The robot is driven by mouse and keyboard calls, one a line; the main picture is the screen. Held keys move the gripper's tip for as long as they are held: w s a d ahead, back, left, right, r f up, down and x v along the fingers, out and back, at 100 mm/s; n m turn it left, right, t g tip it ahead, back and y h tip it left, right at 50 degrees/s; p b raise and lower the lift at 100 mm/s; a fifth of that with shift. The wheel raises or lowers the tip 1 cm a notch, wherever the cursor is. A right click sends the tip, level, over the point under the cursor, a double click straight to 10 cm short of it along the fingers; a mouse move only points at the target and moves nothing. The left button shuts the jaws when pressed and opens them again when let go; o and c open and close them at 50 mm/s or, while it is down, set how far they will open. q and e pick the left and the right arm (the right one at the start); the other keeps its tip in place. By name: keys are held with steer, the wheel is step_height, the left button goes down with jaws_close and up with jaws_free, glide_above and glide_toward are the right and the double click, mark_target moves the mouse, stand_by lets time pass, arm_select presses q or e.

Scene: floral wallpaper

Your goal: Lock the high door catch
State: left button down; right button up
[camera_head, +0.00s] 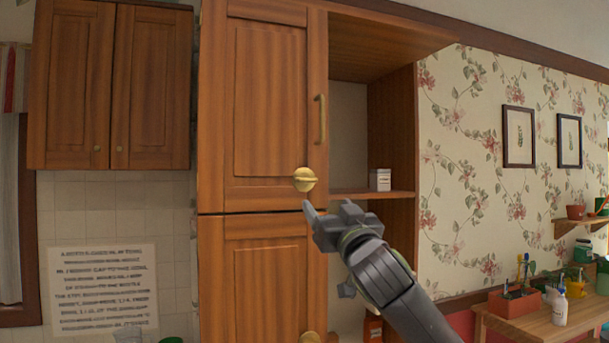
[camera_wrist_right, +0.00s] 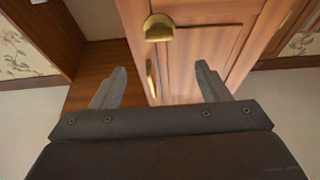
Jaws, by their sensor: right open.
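The high door catch (camera_head: 304,179) is a round brass knob with a horizontal bar, at the lower right corner of the tall cabinet's upper door (camera_head: 264,100). The door looks shut. My right gripper (camera_head: 326,207) is open and empty, just below and right of the catch, apart from it. In the right wrist view the catch (camera_wrist_right: 159,27) shows beyond the spread fingers (camera_wrist_right: 160,82), with nothing between them. My left gripper is not in view.
A brass handle (camera_head: 321,120) stands out above the catch. Right of the door is an open shelf (camera_head: 350,193) with a small white box (camera_head: 380,180). A wooden bench (camera_head: 530,318) with pots stands far right.

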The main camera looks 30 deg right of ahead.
mark_target(308, 180)
steer(key=p+x, duration=0.7)
steer(key=x, duration=0.6)
steer(key=shift+s, duration=0.1)
steer(key=shift+w+d+r, duration=0.15)
steer(key=shift+w, duration=0.25)
steer(key=shift+c, duration=0.3)
